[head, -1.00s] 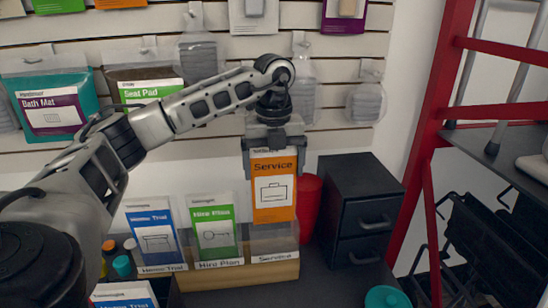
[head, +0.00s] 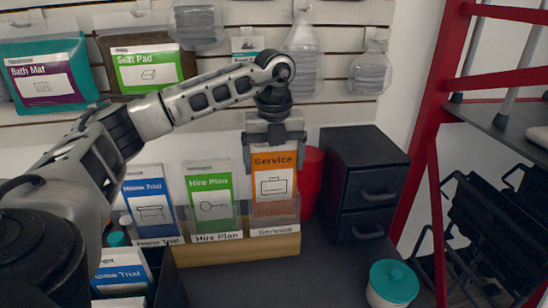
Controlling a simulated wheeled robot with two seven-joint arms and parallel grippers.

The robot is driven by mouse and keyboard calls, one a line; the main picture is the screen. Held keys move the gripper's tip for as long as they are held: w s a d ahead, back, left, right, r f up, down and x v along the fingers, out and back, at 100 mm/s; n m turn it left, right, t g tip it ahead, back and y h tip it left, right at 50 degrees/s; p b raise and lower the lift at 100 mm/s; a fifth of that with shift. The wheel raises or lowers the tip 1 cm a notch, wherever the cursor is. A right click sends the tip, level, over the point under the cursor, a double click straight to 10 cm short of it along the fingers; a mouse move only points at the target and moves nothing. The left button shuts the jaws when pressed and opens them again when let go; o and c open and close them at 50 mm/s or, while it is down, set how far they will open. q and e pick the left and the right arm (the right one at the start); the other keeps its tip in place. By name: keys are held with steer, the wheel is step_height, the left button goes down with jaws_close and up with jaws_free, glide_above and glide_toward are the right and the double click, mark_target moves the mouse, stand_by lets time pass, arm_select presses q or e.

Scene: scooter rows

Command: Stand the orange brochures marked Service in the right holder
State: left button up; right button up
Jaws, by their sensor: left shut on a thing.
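The orange Service brochure (head: 273,184) is upright, its lower part behind the clear front of the right holder (head: 274,222), which is labelled Service. My left gripper (head: 273,164) is shut on the brochure near its top edge. The middle holder (head: 217,224) holds green Hire Plan brochures (head: 209,197). The left holder (head: 158,230) holds blue Home Trial brochures (head: 151,207). Whether the Service brochure touches the holder's bottom I cannot tell. My right gripper is not in view.
A black drawer unit (head: 363,186) and a red round container (head: 311,180) stand right of the holders. A white pot with a teal lid (head: 392,284) is at front right. More Home Trial brochures (head: 121,272) lie in a dark tray at lower left. A red-framed rack (head: 440,120) stands at right.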

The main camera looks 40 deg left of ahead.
arm_select(q)
steer(key=shift+f, duration=0.1)
steer(key=o, duration=1)
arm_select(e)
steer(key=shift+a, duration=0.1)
arm_select(q)
steer(key=shift+r, duration=0.5)
step_height(320, 180, up, 7)
steer(key=shift+r, duration=0.2)
step_height(320, 180, up, 8)
steer(key=p, duration=0.4)
steer(key=shift+f, duration=0.2)
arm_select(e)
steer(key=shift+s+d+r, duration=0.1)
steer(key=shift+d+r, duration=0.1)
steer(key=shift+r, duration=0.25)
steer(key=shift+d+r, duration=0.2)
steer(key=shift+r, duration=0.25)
